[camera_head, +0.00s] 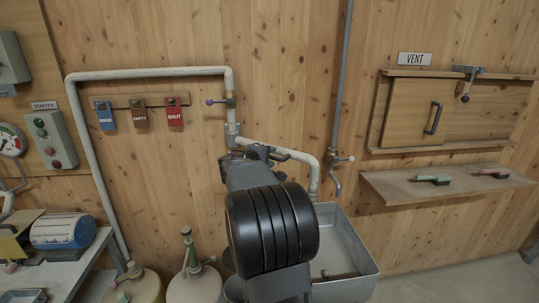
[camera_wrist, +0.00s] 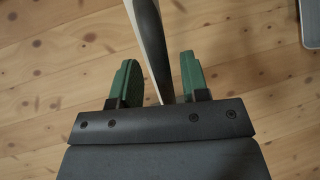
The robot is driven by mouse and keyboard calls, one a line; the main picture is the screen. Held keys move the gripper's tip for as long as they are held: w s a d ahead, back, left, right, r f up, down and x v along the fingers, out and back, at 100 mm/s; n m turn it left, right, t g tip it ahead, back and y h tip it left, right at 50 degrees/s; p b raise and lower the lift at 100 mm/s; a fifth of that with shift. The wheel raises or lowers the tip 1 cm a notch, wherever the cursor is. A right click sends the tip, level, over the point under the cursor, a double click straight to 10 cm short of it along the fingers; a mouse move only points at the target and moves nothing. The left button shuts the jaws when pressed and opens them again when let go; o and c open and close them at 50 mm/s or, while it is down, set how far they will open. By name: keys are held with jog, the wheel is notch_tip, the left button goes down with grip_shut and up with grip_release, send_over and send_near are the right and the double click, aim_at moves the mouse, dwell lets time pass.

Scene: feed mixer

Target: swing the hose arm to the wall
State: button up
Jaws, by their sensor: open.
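A pale pipe arm (camera_head: 295,154), which I take to be the hose arm, leaves the upright wall pipe. It runs right and bends down over a grey basin (camera_head: 347,235). In the wrist view a bar with a dark face and a pale edge (camera_wrist: 150,35) passes between the green fingers of my gripper (camera_wrist: 158,57). It appears to be part of that arm. My gripper is open, with one finger on each side of the bar and visible gaps. In the head view my own arm hides most of the gripper and part of the pipe.
A lever valve (camera_head: 221,101) sits on the wall pipe, left of a grey pipe with a tap (camera_head: 341,159). A shelf (camera_head: 440,188) juts out under the VENT panel (camera_head: 415,112). Canisters (camera_head: 194,283) stand below. A bench (camera_head: 75,264) is at left.

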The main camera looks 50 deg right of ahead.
jog(key=shift+d+f, duration=0.1)
jog(key=shift+d, duration=0.35)
jog(key=shift+w+a, duration=0.25)
jog(key=shift+w, duration=0.05)
jog(key=shift+s+d, duration=0.1)
jog(key=shift+d, duration=0.05)
jog(key=c, duration=0.5)
grip_shut()
